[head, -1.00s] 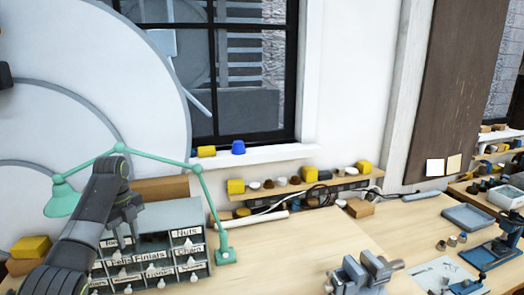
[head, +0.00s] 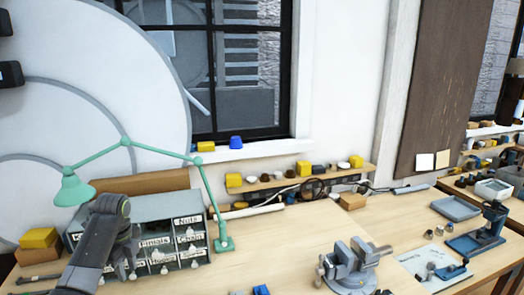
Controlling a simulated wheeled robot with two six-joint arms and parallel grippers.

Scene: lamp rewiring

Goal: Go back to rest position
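My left arm rises from the bottom left, and my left gripper (head: 124,250) hangs in front of the labelled drawer cabinet (head: 152,207). The gripper is small and dark against the drawers, so I cannot tell whether its fingers are open or whether they touch the cabinet. I make out nothing held in it. My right gripper is out of view. A green jointed lamp (head: 200,178) stands on the table with its base right of the cabinet and its shade hanging over the cabinet's left end.
A grey vise (head: 350,268) stands at the table's front. Blue parts (head: 261,290) lie at the bottom edge. A blue tray (head: 455,208) and a blue press (head: 480,236) are at the right. Yellow blocks (head: 38,240) lie left. The middle table is clear.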

